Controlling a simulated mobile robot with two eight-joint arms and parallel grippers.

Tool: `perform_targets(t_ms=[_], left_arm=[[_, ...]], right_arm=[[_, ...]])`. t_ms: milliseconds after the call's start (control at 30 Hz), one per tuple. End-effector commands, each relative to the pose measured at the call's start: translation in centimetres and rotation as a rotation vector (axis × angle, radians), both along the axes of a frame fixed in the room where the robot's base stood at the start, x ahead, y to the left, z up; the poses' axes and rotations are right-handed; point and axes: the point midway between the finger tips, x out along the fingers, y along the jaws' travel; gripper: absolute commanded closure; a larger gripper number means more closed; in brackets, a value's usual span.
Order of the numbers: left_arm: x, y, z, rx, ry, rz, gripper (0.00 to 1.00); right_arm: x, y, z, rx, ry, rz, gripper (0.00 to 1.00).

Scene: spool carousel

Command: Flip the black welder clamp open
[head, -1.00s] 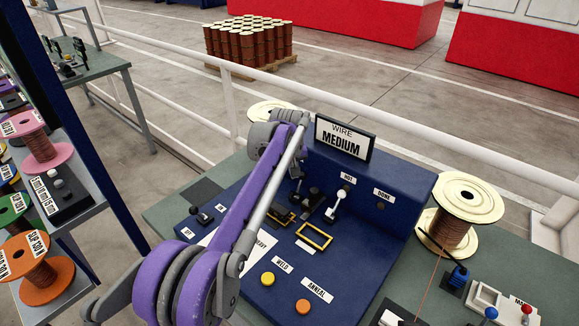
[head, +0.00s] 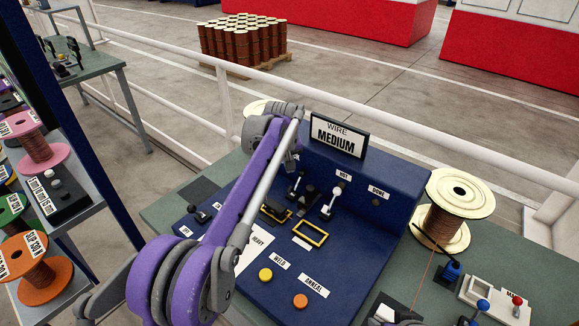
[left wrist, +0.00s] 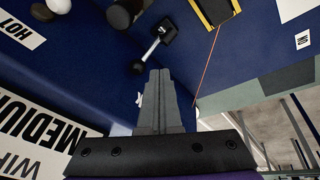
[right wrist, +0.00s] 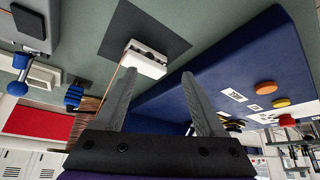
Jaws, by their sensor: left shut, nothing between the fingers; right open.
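The blue welder panel (head: 365,200) carries small levers with black parts. A lever with a pale shaft and black ends (head: 297,187) stands beside the yellow-edged black plate (head: 274,212); a lever with a white handle (head: 333,203) is to its right. I cannot tell for sure which is the black clamp. In the left wrist view, a pale-shafted lever with a black block (left wrist: 166,29) lies just beyond the tips of my left gripper (left wrist: 160,72), apart from them. That gripper is shut and empty; my wrist mostly hides it in the head view. My right gripper (right wrist: 158,73) is open and empty.
The wire sign (head: 338,135) stands behind the levers, close to my left wrist. A black lever (head: 198,212) is at the panel's left. Yellow (head: 265,274) and orange (head: 300,301) buttons are in front. A copper spool (head: 443,222) stands right.

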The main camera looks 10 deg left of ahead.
Motion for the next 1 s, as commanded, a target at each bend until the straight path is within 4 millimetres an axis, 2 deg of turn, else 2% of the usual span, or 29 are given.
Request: perform_targets(t_ms=[167, 500, 633, 800, 1000], left_arm=[[-0.3, 0.1, 0.9, 0.0, 0.0, 0.0, 1.0], [-2.4, 0.4, 7.2, 0.0, -0.001, 0.0, 1.0], [-3.1, 0.5, 9.1, 0.0, -0.001, 0.0, 1.0], [-3.5, 0.5, 10.2, 0.0, 0.0, 0.0, 1.0], [-3.6, 0.5, 10.3, 0.0, 0.0, 0.0, 1.0]], right_arm=[[0.0, 0.0, 0.1, 0.0, -0.001, 0.0, 0.28], [0.3, 0.0, 0.6, 0.0, -0.006, 0.0, 0.28], [0.5, 0.0, 0.9, 0.0, -0.009, 0.0, 0.28], [0.5, 0.0, 1.0, 0.0, -0.01, 0.0, 0.28], [0.5, 0.0, 0.9, 0.0, -0.01, 0.0, 0.28]])
